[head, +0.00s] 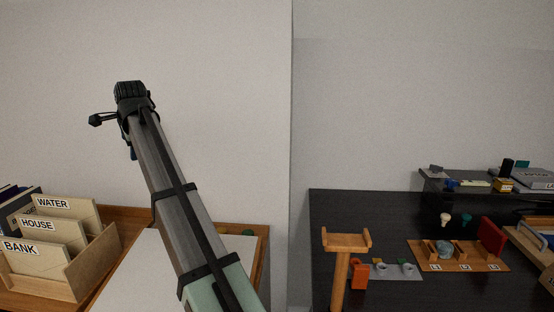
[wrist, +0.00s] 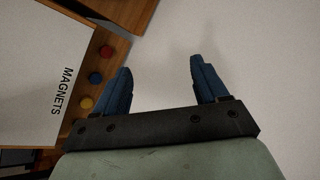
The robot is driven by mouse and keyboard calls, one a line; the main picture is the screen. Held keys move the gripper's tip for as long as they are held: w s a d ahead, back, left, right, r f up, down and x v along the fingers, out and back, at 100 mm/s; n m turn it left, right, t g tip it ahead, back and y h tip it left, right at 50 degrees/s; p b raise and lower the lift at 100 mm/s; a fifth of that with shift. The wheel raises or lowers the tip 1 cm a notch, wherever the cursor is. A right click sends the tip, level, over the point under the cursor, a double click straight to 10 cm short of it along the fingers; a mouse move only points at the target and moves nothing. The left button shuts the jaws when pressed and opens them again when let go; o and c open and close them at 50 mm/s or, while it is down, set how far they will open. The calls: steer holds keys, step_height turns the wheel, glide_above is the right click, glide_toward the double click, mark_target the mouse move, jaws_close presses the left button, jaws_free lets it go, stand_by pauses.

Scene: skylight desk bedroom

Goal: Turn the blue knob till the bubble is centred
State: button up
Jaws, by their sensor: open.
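My gripper (wrist: 160,68) is open and empty in the wrist view, its two blue fingers apart over a plain pale surface. In the head view my arm rises at left, and a bit of blue finger (head: 133,153) shows below its end. A small blue thing (head: 451,184), perhaps the blue knob, is on the raised shelf at far right. A pale greenish strip (head: 475,183) lies beside it. It is too small to tell whether it is the vial, and no bubble can be made out. My gripper is far to the left of these.
A dark desk (head: 330,210) holds a wooden stand (head: 347,241), a grey plate (head: 400,272) and a wooden rack (head: 480,263). A file box (head: 85,270) stands at left. The wrist view shows a MAGNETS board (wrist: 55,92) with red, blue and yellow magnets.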

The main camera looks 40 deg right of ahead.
steer(key=s+d+r+m, duration=0.3)
steer(key=s+d+r, duration=0.35)
steer(key=d, duration=0.55)
steer(key=s+d+r+m+h, duration=0.1)
steer(key=s+d+r+m, duration=0.3)
steer(key=s+d, duration=0.55)
steer(key=s+d+r+m, duration=0.1)
steer(key=s+d+r, duration=0.55)
steer(key=d, duration=0.65)
steer(key=s+d+f+m+g+h, duration=0.2)
steer(key=s+d+m+g, duration=0.3)
steer(key=s+d, duration=1.15)
steer(key=s+d+f+m+g+h, duration=0.1)
steer(key=s+d+m+g, duration=0.35)
steer(key=s+d, duration=1.2)
steer(key=n+t, duration=0.2)
steer(key=n, duration=1.5)
glide_toward(452, 180)
steer(key=shift+m+g, duration=0.25)
steer(key=x, duration=0.8)
steer(key=shift+w+f, duration=0.25)
steer(key=shift+f, duration=0.05)
